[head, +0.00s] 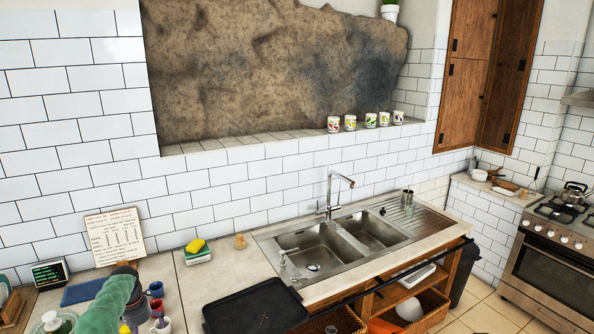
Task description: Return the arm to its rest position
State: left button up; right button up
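A green rounded object (113,297) with a dark end stands at the bottom left over the counter. No object is seen in any gripper.
A double steel sink (330,243) with a tall tap (329,196) is set in the counter. A black tray (255,308) lies in front. Cups (155,289), a yellow sponge (195,246) and a board (115,236) are at left. A stove (556,248) stands far right.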

pick_arm(q)
jog(key=s+d+f+h+b, duration=0.1)
jog(key=s+d+f+b, duration=0.1)
jog(key=d+f, duration=0.7)
jog(key=s+d+f+h+b, duration=0.1)
jog(key=s+d+f+b, duration=0.1)
jog(key=d+f, duration=0.75)
jog(key=s+d+f+n+h+b, duration=0.1)
jog(key=s+d+f+n+b, duration=0.15)
jog(key=s+d+f, duration=0.8)
jog(key=s+d+n+b, duration=0.1)
jog(key=s+d, duration=0.4)
jog(key=s, duration=0.6)
jog(key=s+d+n+b, duration=0.2)
jog(key=s+d, duration=0.4)
jog(key=s, duration=0.6)
jog(key=shift+f+h+b, duration=0.2)
jog(key=shift+h+b, duration=0.1)
jog(key=shift+d, duration=0.1)
